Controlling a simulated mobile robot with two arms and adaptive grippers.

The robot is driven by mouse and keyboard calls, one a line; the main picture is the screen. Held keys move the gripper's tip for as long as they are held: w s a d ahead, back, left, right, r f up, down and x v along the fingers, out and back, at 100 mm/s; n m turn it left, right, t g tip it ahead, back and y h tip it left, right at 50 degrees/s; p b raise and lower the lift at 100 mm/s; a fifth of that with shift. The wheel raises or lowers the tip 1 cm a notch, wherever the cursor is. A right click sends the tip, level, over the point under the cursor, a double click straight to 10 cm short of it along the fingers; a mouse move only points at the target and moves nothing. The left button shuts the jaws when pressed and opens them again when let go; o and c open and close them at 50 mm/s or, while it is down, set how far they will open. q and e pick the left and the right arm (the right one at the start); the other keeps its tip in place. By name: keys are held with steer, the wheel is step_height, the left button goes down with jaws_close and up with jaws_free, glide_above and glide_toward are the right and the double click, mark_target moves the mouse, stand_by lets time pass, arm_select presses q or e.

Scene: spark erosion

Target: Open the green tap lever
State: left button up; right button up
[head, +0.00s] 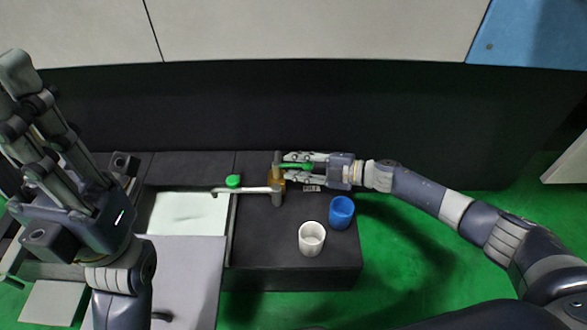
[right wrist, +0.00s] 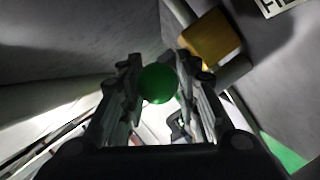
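The tap (head: 277,187) stands at the right of the sink, with a brass-coloured body and a grey spout reaching left over the basin. Its green lever (head: 296,166) points right. My right gripper (head: 289,168) is at the lever, reaching in from the right with its fingers apart on either side of it. In the right wrist view, the lever's round green end (right wrist: 158,84) shows between the fingers, and the brass body (right wrist: 210,38) is just beyond. I cannot tell whether the fingers touch the lever. My left gripper (head: 45,110) is raised at the left, open and empty.
A small green round thing (head: 233,181) sits by the sink basin (head: 187,213). A dark wall (head: 200,110) rises close behind the tap.

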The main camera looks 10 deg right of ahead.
steer(key=shift+w+a+f, duration=0.1)
steer(key=shift+w+a, duration=0.15)
steer(key=shift+a, duration=0.2)
steer(key=shift+c, duration=0.2)
jaws_close()
